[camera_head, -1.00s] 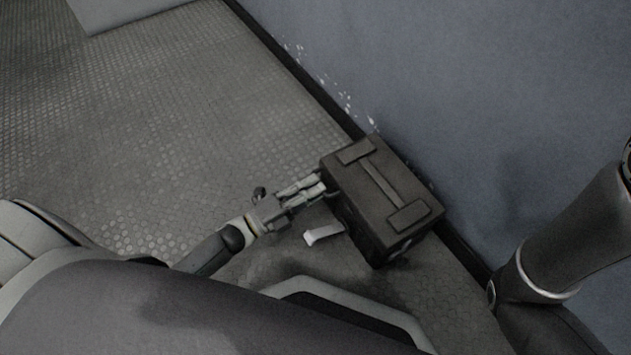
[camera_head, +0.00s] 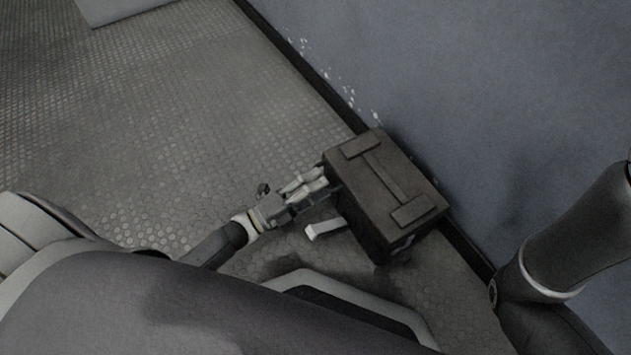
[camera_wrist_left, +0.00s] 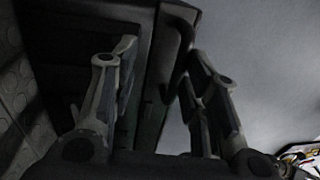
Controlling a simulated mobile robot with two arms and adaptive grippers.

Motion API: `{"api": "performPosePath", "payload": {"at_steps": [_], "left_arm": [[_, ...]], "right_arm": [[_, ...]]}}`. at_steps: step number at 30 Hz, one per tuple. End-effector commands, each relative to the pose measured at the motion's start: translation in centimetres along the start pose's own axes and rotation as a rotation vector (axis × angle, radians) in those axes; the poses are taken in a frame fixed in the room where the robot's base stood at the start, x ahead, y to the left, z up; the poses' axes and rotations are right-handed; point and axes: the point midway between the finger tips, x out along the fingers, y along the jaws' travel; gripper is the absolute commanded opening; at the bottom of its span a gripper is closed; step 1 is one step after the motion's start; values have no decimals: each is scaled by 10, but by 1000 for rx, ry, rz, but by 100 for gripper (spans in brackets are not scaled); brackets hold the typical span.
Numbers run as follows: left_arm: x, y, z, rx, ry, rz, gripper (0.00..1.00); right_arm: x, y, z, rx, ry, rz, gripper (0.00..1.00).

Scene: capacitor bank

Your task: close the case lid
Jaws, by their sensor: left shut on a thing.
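The dark case (camera_head: 378,226) stands on the floor against the wall. Its lid (camera_head: 367,168), with a raised strap-like bar along it, is on top in the head view. I cannot tell whether the lid sits fully down. My left gripper (camera_head: 322,183) is at the left side of the case, shut on the edge of the lid. In the left wrist view, the fingers of my left gripper (camera_wrist_left: 165,85) stand on either side of the dark lid edge (camera_wrist_left: 168,50); the exact contact is in shadow. My right gripper is out of view.
The blue-grey wall (camera_head: 480,90) is close behind the case. A short pale piece (camera_head: 326,228) shows beside the case, below my left gripper. A light panel (camera_head: 115,10) lies at the top left.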

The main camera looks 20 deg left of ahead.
Motion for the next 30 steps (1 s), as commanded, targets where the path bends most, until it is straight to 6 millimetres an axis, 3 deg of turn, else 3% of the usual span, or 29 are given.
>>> {"api": "performPosePath", "payload": {"at_steps": [1,10,24,30], "left_arm": [[-6,10,-3,-1,0,25,31],[-16,10,-2,-1,-2,28,31],[-102,2,0,1,2,8,31],[-117,0,0,2,2,2,31]], "right_arm": [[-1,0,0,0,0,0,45],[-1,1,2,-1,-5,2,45],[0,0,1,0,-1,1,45],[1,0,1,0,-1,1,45]]}}
